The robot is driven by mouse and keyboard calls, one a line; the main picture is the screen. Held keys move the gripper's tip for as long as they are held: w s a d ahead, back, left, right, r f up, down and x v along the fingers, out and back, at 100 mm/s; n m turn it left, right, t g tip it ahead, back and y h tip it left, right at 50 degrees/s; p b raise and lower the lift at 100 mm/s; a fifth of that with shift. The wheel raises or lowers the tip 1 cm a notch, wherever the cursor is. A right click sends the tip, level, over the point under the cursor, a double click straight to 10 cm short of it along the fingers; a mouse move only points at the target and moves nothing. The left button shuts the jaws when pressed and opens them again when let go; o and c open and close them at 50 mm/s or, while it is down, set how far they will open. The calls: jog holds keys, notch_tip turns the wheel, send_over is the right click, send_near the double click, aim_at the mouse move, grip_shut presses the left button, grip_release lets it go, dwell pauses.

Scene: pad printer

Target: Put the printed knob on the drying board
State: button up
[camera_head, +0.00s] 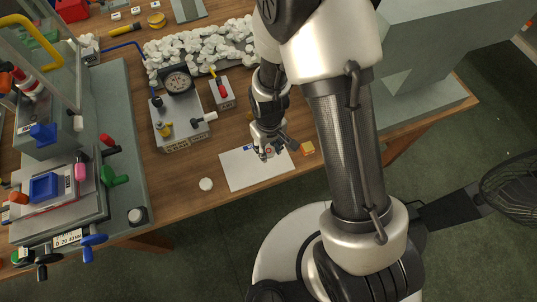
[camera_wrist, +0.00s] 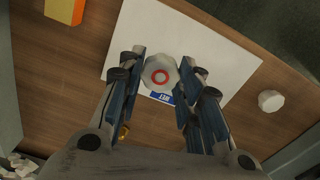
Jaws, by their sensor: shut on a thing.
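The printed knob (camera_wrist: 160,75) is white with a scalloped rim and a red ring on its face. In the wrist view it sits between the two fingers of my gripper (camera_wrist: 160,82), which is shut on it. The drying board (camera_wrist: 195,40) is a white sheet with a blue label (camera_wrist: 161,97), lying under the knob. In the head view my gripper (camera_head: 267,152) is over the board (camera_head: 240,178). I cannot tell whether the knob touches the board. In the head view the knob is small and partly hidden by the fingers.
A plain white knob (camera_wrist: 271,101) lies on the wood beside the board, also in the head view (camera_head: 206,184). A yellow and orange block (camera_head: 307,148) lies at the board's right. A gauge fixture (camera_head: 180,125) stands behind, and the pad printer (camera_head: 65,170) at left.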

aim_at(268, 150)
jog(key=shift+f+b, duration=0.65)
jog(key=shift+f, duration=1.4)
jog(key=shift+f, duration=0.2)
jog(key=o, duration=0.8)
jog(key=shift+r, duration=0.1)
